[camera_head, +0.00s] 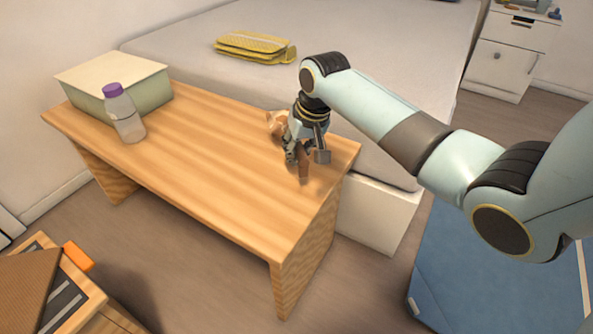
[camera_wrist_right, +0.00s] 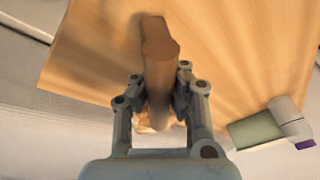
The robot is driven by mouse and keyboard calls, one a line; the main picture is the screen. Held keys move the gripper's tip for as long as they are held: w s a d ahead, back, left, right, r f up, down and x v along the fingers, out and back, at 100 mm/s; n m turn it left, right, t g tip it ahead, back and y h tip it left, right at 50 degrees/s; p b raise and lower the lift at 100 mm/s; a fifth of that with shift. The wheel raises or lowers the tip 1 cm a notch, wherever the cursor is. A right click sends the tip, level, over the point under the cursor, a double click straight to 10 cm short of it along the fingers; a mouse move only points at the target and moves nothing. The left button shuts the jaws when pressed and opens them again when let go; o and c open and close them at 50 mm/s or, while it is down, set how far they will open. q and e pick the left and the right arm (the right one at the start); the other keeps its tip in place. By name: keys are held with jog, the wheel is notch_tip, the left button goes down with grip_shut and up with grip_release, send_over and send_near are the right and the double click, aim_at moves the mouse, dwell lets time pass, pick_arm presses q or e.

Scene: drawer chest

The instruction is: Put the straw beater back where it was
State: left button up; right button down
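The straw beater shows in the head view as a brown handle (camera_head: 303,166) below my right gripper and a tan part (camera_head: 277,122) behind it, at the right end of the wooden table (camera_head: 205,175). My right gripper (camera_head: 298,152) points down there. In the right wrist view the brown handle (camera_wrist_right: 160,58) runs between the two fingers (camera_wrist_right: 158,95), which close on its sides. The beater's tan end is mostly hidden by the gripper. I cannot tell whether the beater touches the table. My left gripper is not in view.
A clear bottle with a purple cap (camera_head: 124,113) and a pale green box (camera_head: 150,92) stand at the table's left end. The table's middle is clear. A bed (camera_head: 370,40) with a folded yellow cloth (camera_head: 250,46) is behind. A wooden unit (camera_head: 88,290) is at lower left.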

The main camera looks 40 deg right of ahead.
aim_at(294, 173)
notch_tip(294, 173, down, 4)
jog(key=shift+r+b, duration=0.15)
jog(key=shift+b, duration=0.8)
jog(key=shift+f, duration=0.25)
jog(key=shift+r, duration=0.2)
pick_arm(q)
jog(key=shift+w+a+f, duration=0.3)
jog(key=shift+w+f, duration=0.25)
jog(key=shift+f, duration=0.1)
pick_arm(e)
jog(key=shift+f, duration=0.15)
jog(key=c, duration=1.5)
grip_release()
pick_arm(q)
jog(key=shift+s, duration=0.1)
pick_arm(e)
jog(key=shift+o, duration=0.2)
